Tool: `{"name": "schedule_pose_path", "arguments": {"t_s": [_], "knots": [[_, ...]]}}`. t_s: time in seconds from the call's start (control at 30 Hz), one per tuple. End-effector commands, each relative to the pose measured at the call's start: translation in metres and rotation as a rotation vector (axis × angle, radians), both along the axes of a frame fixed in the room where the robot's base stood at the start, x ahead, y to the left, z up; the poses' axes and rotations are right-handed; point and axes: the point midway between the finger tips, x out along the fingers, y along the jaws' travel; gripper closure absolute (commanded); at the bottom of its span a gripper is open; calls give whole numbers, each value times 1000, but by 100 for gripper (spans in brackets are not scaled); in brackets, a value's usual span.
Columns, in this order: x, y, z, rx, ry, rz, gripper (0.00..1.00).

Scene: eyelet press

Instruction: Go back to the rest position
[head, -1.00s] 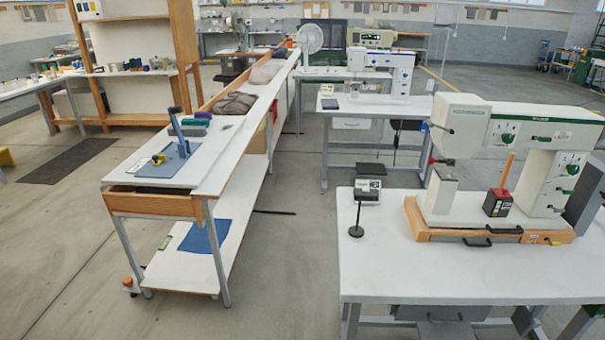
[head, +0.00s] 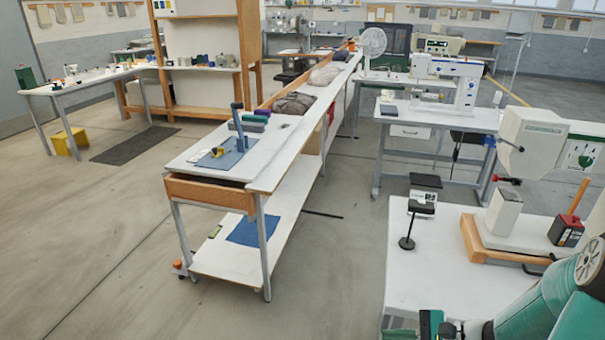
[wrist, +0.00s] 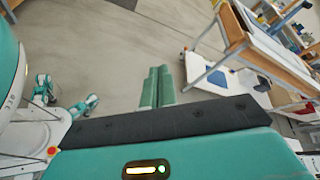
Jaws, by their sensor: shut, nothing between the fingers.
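My gripper (wrist: 157,87) shows in the wrist view with its two green fingers side by side, shut and empty, over bare floor. In the head view my teal arm reaches in from the lower right corner, and the green gripper end (head: 431,323) is low in the picture, by the near edge of the white press table (head: 420,265). The eyelet press (head: 533,140) stands on that table, partly cut off by the right edge of the picture. My gripper appears to touch nothing.
A long white workbench (head: 213,172) with a lower shelf stands left of the press table, with floor between them. A black stand (head: 407,243) is on the press table. A yellow step (head: 68,142) and a dark mat (head: 135,145) lie at the left. The floor in front is clear.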

Motion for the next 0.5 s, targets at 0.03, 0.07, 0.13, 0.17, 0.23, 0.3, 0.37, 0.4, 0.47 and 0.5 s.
{"name": "schedule_pose_path", "arguments": {"t_s": [0.03, 0.07, 0.13, 0.17, 0.23, 0.3, 0.37, 0.4, 0.47, 0.5], "knots": [[-6, 11, 10, -70, -16, 74, 100], [-9, 16, 14, -109, -21, 112, 100], [-19, 27, 24, -202, -37, 202, 100], [-23, 31, 28, -243, -45, 237, 100], [-32, 38, 37, -340, -68, 318, 100], [-41, 44, 46, -437, -95, 395, 100], [-49, 48, 54, -522, -122, 455, 100], [-53, 50, 60, -578, -141, 494, 100], [-60, 52, 69, -665, -174, 547, 100], [-64, 53, 75, -723, -199, 580, 100]]}}
